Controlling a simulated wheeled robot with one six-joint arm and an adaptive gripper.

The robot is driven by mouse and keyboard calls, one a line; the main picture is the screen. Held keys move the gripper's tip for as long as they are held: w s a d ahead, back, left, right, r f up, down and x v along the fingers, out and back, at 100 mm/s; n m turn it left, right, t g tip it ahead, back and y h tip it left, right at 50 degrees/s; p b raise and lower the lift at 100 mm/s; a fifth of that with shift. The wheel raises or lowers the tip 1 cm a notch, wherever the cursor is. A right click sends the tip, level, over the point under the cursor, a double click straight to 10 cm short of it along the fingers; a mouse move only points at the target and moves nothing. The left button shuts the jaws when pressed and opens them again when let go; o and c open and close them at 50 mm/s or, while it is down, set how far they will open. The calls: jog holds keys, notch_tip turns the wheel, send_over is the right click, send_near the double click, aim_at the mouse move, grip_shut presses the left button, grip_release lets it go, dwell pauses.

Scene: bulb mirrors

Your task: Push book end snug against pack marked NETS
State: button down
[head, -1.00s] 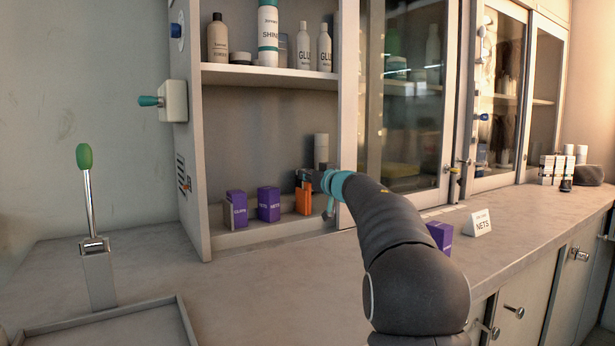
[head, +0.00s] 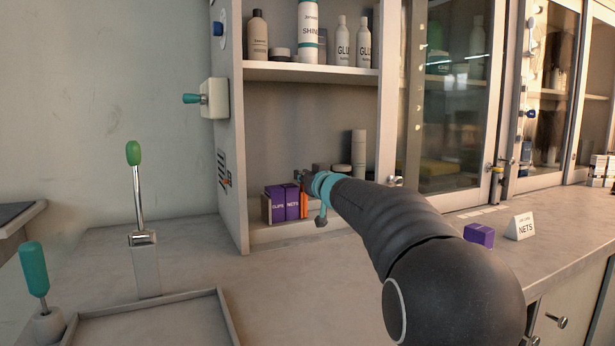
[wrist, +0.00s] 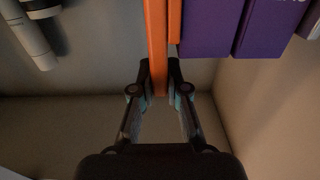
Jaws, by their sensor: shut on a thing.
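The orange book end (head: 304,202) stands on the cabinet's low shelf, just right of the purple pack marked NETS (head: 293,202). The purple pack marked CLIPS (head: 275,205) stands directly left of NETS. In the wrist view, my gripper (wrist: 160,80) is shut on an upright part of the orange book end (wrist: 157,40). A second orange part lies beside it and appears to touch the purple pack (wrist: 208,30). The other purple pack (wrist: 265,28) is farther right. In the head view my gripper (head: 302,180) partly covers the book end.
Grey and white containers (head: 358,153) stand behind my gripper on the shelf. The cabinet's left side wall (head: 231,140) is close left of the packs. Another purple pack (head: 480,235) lies by a NETS sign (head: 524,227) on the counter. A tray (head: 150,318) is at front left.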

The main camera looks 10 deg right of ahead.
jog(key=c, duration=1.2)
grip_release()
jog(key=shift+o, duration=0.2)
jog(key=s+d, duration=0.2)
jog(key=s, duration=0.9)
jog(key=shift+s+d, duration=0.15)
jog(key=shift+s, duration=0.25)
